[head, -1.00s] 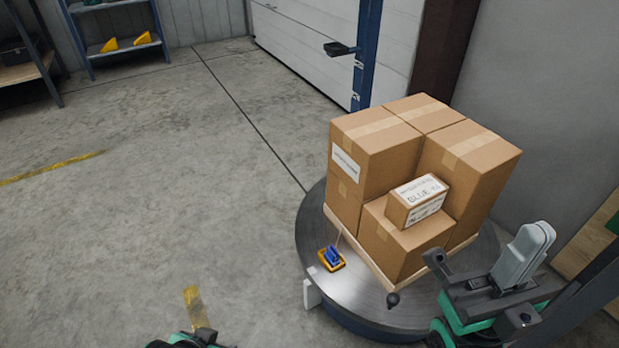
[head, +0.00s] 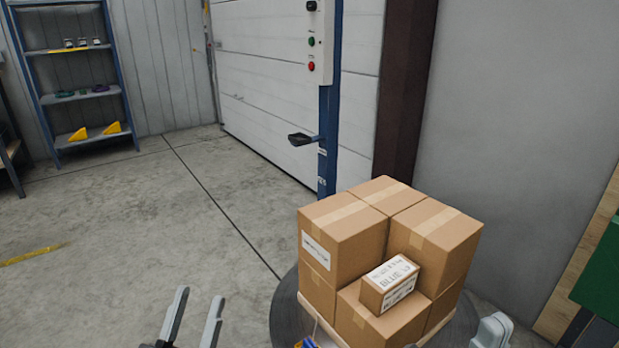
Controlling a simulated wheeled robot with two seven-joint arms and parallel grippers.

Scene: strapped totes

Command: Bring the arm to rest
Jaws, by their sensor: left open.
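My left gripper (head: 199,298) shows at the bottom left of the head view. Its two grey fingers point up and stand apart with nothing between them, clear of the boxes. Only the grey finger end of my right gripper (head: 492,331) shows at the bottom edge, right of the stacked boxes (head: 432,238). Whether its jaws are apart cannot be made out. The rest of both arms is out of view.
The boxes stand on a pallet on a round turntable (head: 288,312). A small box labelled BLUE (head: 389,284) lies on a lower box. A blue post (head: 328,165) with buttons stands behind. Open floor (head: 130,230) lies to the left.

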